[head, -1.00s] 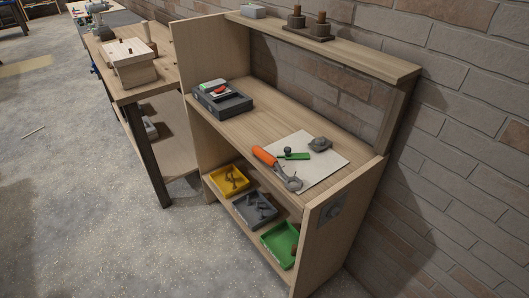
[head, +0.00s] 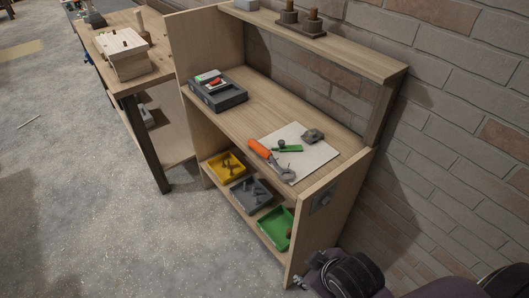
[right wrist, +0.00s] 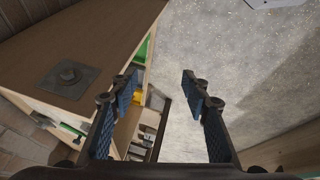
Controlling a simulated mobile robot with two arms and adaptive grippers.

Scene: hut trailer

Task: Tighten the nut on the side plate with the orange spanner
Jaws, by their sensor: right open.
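The orange-handled spanner (head: 268,158) lies on a pale sheet on the shelf unit's worktop, its grey jaw toward the front edge. The grey side plate (head: 322,198) is on the unit's end panel. In the right wrist view the plate (right wrist: 80,84) shows with the nut (right wrist: 69,74) near its middle. My right gripper (right wrist: 160,84) is open and empty, with the end panel to its left in that view. In the head view it is at the bottom right, below the plate and apart from the spanner. My left gripper is out of view.
The pale sheet (head: 316,157) also bears a green item (head: 288,149) and a grey block (head: 313,135). A dark tray (head: 217,95) stands farther left. Yellow (head: 226,168), grey (head: 251,196) and green (head: 275,228) bins sit below. A brick wall stands behind; the floor in front is clear.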

